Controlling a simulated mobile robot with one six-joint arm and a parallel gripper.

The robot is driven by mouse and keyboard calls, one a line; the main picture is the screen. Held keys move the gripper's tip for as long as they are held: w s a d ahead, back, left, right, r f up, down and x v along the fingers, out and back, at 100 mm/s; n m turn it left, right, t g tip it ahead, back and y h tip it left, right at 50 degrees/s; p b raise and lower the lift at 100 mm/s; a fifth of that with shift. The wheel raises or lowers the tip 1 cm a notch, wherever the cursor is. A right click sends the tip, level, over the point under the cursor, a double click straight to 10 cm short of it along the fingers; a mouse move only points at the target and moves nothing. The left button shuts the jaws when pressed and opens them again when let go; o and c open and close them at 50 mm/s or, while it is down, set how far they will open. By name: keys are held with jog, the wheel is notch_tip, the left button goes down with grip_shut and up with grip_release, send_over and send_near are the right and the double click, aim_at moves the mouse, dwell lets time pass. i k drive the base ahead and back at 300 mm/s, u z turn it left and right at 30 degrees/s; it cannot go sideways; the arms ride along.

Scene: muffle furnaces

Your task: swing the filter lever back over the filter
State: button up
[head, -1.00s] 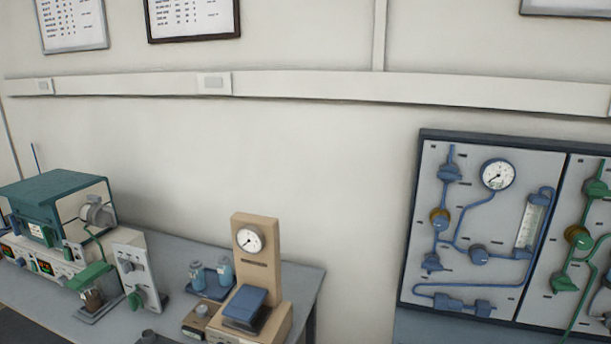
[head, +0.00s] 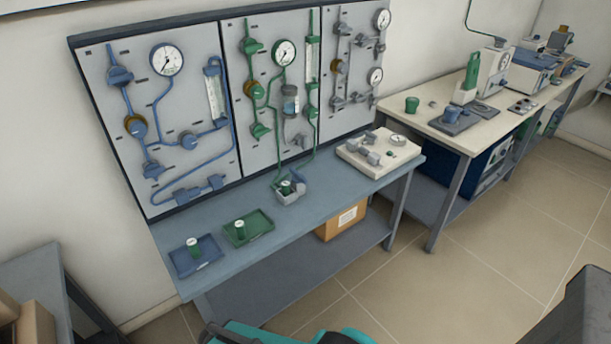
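A cylinder with a clear, bluish bowl (head: 290,101) is mounted on the middle panel, and it looks like a filter. A small grey fitting (head: 298,140) sits just below it. I cannot tell whether this fitting is the filter lever or which way a lever points. Teal and dark parts, likely of my own arm, show at the bottom edge. My gripper's fingers are not in view.
The panel board has a blue-piped left panel (head: 167,165) and a grey-piped right panel (head: 358,30). On the bench below stand a blue tray (head: 209,258), a green tray (head: 262,219) and a pale block with a gauge (head: 378,165). Open floor (head: 450,275) lies right.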

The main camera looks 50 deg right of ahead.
aim_at(297, 178)
jog(key=u, duration=0.5)
jog(key=k, duration=0.1)
jog(key=z, duration=2.05)
jog(key=k, duration=0.9)
jog(key=u, duration=0.1)
jog(key=i, duration=0.75)
